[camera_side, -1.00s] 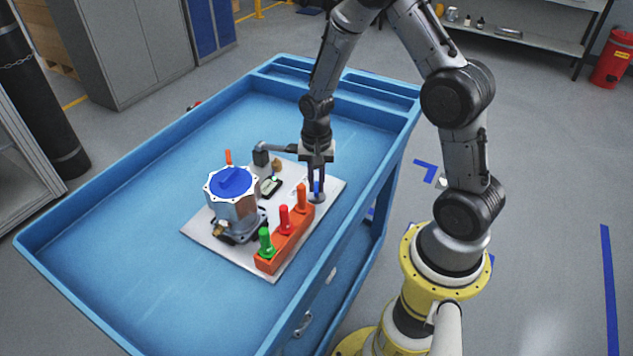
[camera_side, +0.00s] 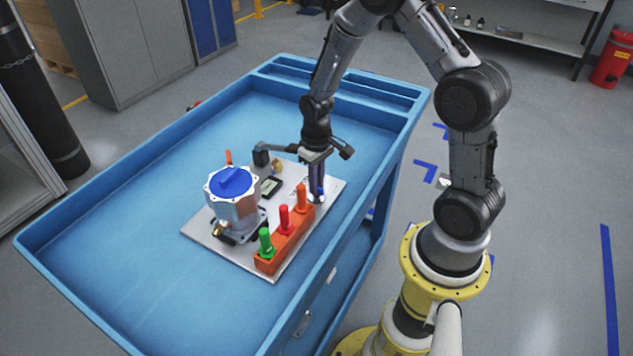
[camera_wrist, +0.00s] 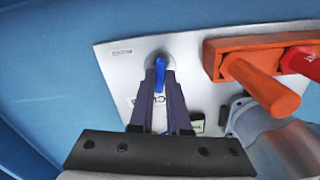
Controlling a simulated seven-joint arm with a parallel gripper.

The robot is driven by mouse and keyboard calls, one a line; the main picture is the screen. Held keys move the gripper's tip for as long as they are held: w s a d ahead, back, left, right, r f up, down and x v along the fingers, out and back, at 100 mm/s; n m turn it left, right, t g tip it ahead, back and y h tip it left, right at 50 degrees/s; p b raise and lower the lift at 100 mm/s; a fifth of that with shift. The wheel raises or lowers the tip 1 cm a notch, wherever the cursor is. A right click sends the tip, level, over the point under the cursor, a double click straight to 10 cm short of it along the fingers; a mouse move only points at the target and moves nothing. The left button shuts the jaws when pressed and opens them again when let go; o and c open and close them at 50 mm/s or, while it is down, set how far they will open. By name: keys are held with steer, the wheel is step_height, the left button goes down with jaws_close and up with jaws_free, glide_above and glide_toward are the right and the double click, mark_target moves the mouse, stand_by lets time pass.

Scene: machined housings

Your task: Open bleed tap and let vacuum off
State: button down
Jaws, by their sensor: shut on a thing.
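The bleed tap has a blue lever (camera_wrist: 160,76) on a round grey base (camera_side: 317,199) at the right corner of a light plate (camera_side: 213,239). My gripper (camera_side: 316,188) points down over it, its two dark fingers on either side of the lever. The fingers also show in the wrist view (camera_wrist: 161,98), shut on the lever. Its tip sticks out past them. The fingers hide most of the lever in the side view. A metal housing with a blue top (camera_side: 232,183) stands on the plate, left of my gripper.
An orange rack (camera_side: 285,240) holds green (camera_side: 266,241), red (camera_side: 284,219) and orange (camera_side: 302,197) handled tools close to my gripper. A small dark gauge (camera_side: 271,186) lies on the plate. The blue trolley (camera_side: 110,262) has free room left of the plate and raised edges.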

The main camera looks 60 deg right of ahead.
steer(key=shift+r+n, duration=0.1)
steer(key=shift+n, duration=0.8)
steer(key=c, duration=0.9)
jaws_free()
step_height(320, 180, up, 14)
steer(key=shift+f, duration=0.1)
steer(key=shift+a, duration=0.1)
